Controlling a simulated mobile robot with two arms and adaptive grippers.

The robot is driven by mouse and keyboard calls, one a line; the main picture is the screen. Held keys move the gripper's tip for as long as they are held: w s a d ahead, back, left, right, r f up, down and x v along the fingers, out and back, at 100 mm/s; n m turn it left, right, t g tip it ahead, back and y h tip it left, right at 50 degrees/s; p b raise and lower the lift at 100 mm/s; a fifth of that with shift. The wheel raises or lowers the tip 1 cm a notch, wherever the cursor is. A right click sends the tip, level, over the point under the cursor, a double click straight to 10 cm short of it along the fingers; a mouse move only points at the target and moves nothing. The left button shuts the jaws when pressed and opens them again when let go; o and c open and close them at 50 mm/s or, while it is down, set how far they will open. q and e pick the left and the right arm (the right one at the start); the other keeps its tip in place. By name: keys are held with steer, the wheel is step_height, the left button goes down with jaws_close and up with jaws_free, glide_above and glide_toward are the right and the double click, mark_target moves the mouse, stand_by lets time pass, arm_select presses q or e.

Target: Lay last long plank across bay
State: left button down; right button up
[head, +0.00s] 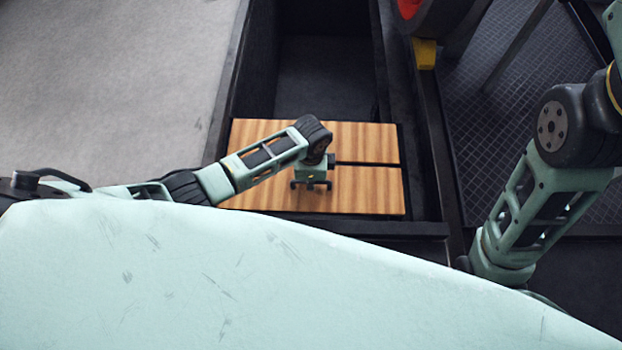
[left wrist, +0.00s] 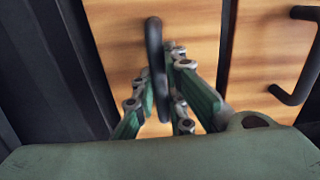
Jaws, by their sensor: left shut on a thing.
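Two striped wooden planks lie side by side across the dark bay in the head view, a dark gap between them. The near plank (head: 365,190) is under my left gripper (head: 311,184). The far plank (head: 365,140) lies just behind it. In the left wrist view my left gripper (left wrist: 160,105) is shut on the black handle (left wrist: 155,60) of the near plank (left wrist: 115,40). The far plank (left wrist: 258,50) shows there with its own black handle (left wrist: 300,75). The near plank looks level; whether it rests fully on the bay edges I cannot tell. My right gripper is out of view.
The bay's dark floor (head: 325,80) is open behind the planks. Dark walls (head: 228,85) edge the bay. A pale grey floor (head: 110,80) lies to the left. At the right is a dark patterned floor (head: 500,110), with a yellow block (head: 425,53) near the bay's top right.

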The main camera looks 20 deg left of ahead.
arm_select(q)
steer(key=shift+w+f, duration=0.1)
steer(key=shift+f, duration=0.1)
stand_by(0.3)
steer(key=c, duration=1.8)
jaws_free()
steer(key=shift+o, duration=0.4)
steer(key=shift+f, duration=0.1)
steer(key=shift+r, duration=0.25)
step_height(320, 180, up, 12)
steer(key=shift+f, duration=0.1)
